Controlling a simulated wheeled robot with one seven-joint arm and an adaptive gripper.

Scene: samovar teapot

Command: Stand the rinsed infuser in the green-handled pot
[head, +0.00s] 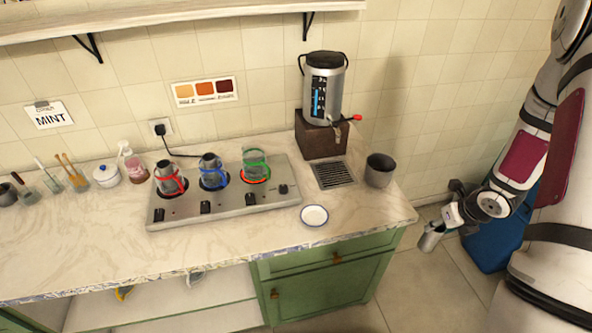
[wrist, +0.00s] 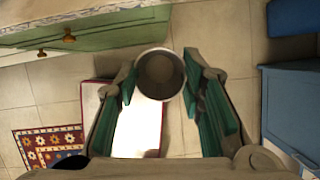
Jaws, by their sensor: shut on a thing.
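The green-handled pot (head: 256,168) is a clear glass pot on the right burner of the steel hot plate. I see no infuser in it. My gripper (head: 441,226) is shut on a grey metal cylinder, the infuser (head: 431,238), beyond the right end of the counter and over the floor. In the wrist view, the infuser (wrist: 160,58) is between the two fingers (wrist: 159,76), its round dark opening facing the camera. The red-handled pot (head: 170,180) and blue-handled pot (head: 212,175) stand to the left, each with a dark grey cylinder inside.
The hot-water dispenser (head: 324,95) stands on a dark block behind a drain grate (head: 333,175). A grey bowl (head: 380,171) and a white saucer (head: 314,215) are on the counter's right part. A blue bin (head: 488,245) is on the floor near my gripper. The front-left counter is clear.

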